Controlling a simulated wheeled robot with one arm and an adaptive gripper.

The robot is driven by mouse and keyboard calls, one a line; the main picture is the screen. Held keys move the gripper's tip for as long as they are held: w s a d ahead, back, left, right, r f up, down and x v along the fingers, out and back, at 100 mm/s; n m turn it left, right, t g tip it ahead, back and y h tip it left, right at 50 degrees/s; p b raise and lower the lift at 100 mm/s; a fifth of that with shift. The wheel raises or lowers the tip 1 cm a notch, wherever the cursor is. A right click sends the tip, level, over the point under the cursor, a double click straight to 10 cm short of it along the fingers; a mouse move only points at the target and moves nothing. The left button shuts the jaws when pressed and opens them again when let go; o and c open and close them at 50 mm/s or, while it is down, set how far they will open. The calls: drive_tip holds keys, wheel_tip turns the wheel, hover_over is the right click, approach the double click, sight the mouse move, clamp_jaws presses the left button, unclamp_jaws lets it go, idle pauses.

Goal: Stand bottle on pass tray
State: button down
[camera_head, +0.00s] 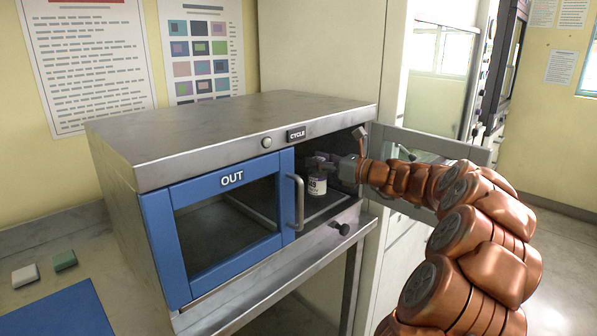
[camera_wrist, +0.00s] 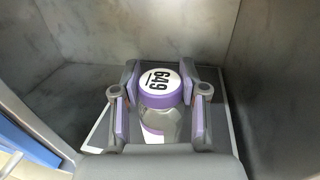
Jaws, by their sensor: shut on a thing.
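The bottle (camera_head: 317,186) is white with a purple cap marked 649 (camera_wrist: 160,82), and stands upright inside the metal box. My gripper (camera_head: 330,166) reaches in through the opening on the right and is shut on the bottle. In the wrist view its purple-padded fingers (camera_wrist: 160,112) flank the bottle on both sides. The pass tray (camera_wrist: 98,135), dark with a pale rim, lies under the bottle on the box floor. I cannot tell whether the bottle's base touches it, as my gripper hides the lower part.
The blue OUT door (camera_head: 160,235) with a window and handle (camera_head: 298,202) covers the left of the box (camera_head: 235,125). The opening's walls stand close around my arm. A knob (camera_head: 341,229) sticks out below the opening. A blue mat (camera_head: 60,312) lies on the left counter.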

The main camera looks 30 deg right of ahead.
sight(326, 175)
drive_tip(key=w+a+f, duration=0.2)
drive_tip(key=w+f, duration=0.1)
drive_tip(key=w, duration=0.2)
drive_tip(key=shift+w+a+f, duration=0.25)
drive_tip(key=shift+f, duration=0.15)
drive_tip(key=shift+f, duration=0.15)
drive_tip(key=c, duration=0.6)
unclamp_jaws()
drive_tip(key=v, duration=1.2)
